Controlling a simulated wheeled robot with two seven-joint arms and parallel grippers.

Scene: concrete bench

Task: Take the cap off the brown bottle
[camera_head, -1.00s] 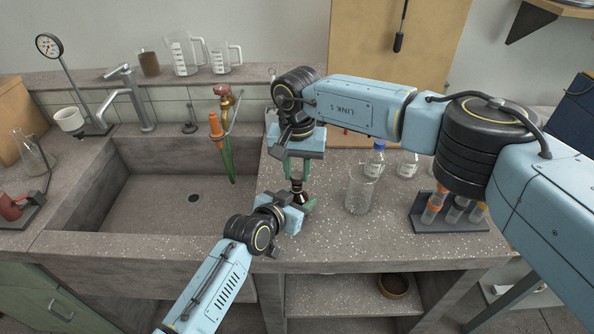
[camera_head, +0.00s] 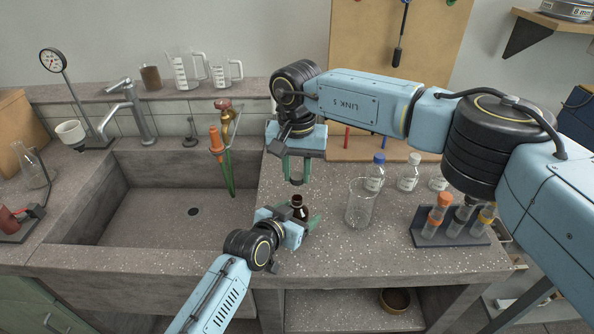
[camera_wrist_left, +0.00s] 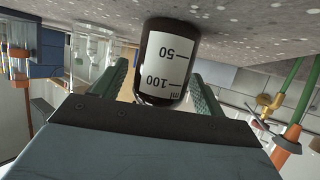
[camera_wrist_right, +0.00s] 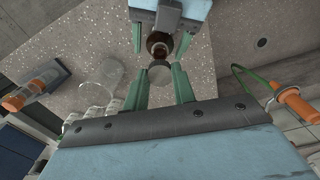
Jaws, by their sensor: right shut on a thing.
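The brown bottle (camera_head: 299,208) stands upright at the sink-side edge of the bench, its neck bare. In the left wrist view its label with volume marks faces me (camera_wrist_left: 165,68). My left gripper (camera_head: 306,224) has its fingers on either side of the body. A narrow gap seems to show on one side, so its grip is unclear. My right gripper (camera_head: 296,182) is above the bottle, apart from it. It is shut on the cap, a grey disc (camera_wrist_right: 160,73) between its fingertips in the right wrist view, with the bottle mouth (camera_wrist_right: 160,49) beyond.
A glass beaker (camera_head: 360,204) stands close right of the bottle. A rack (camera_head: 450,238) with orange- and yellow-capped tubes is further right. Several clear bottles, one blue-capped (camera_head: 375,172), stand behind. The sink (camera_head: 190,215) lies left. The bench front is clear.

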